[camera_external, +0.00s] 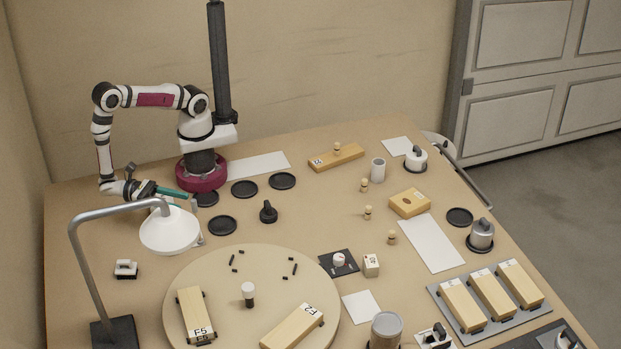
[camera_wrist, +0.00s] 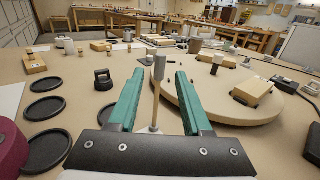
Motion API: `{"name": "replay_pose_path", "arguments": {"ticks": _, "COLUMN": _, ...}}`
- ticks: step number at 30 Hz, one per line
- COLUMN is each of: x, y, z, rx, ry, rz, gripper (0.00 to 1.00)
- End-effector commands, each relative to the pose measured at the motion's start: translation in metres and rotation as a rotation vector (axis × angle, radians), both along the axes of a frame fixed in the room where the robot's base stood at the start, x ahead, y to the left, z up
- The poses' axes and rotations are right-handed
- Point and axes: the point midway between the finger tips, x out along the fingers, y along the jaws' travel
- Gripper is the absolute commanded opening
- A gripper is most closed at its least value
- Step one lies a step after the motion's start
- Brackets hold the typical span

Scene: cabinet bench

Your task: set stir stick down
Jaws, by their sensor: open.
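The stir stick (camera_wrist: 155,106) appears in the wrist view as a thin wooden stick with a grey cylindrical head. It lies in the gap between the green fingers of my gripper (camera_wrist: 161,76). The fingers are spread, with space on both sides of the stick. Its lower end is near the gripper's dark body, and I cannot tell what it rests on. In the external view my gripper (camera_external: 181,194) is low at the left of the bench, just behind the white lamp shade. I cannot make out the stick there.
A desk lamp (camera_external: 170,232) stands in front of my gripper. A round turntable (camera_external: 230,300) carries wooden blocks and small dark pegs. Black round pads (camera_external: 222,225) and a black knobbed weight (camera_external: 268,212) are to the right. Bare bench lies between them.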

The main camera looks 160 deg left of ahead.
Motion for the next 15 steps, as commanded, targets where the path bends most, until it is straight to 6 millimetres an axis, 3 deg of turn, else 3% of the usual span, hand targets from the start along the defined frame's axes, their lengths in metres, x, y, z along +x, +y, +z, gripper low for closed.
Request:
{"name": "replay_pose_path", "arguments": {"ticks": 4, "x": -0.014, "y": -0.020, "z": 0.000, "rx": 0.000, "ry": 0.000, "rz": -0.002, "gripper": 0.49}}
{"name": "replay_pose_path", "arguments": {"ticks": 10, "x": -0.018, "y": -0.022, "z": 0.003, "rx": -0.010, "ry": 0.002, "rz": 0.017, "gripper": 0.49}}
{"name": "replay_pose_path", "arguments": {"ticks": 13, "x": -0.015, "y": 0.008, "z": 0.024, "rx": -0.119, "ry": 0.011, "rz": 0.186, "gripper": 0.49}}
{"name": "replay_pose_path", "arguments": {"ticks": 15, "x": -0.021, "y": 0.046, "z": 0.047, "rx": -0.271, "ry": 0.017, "rz": 0.400, "gripper": 0.49}}
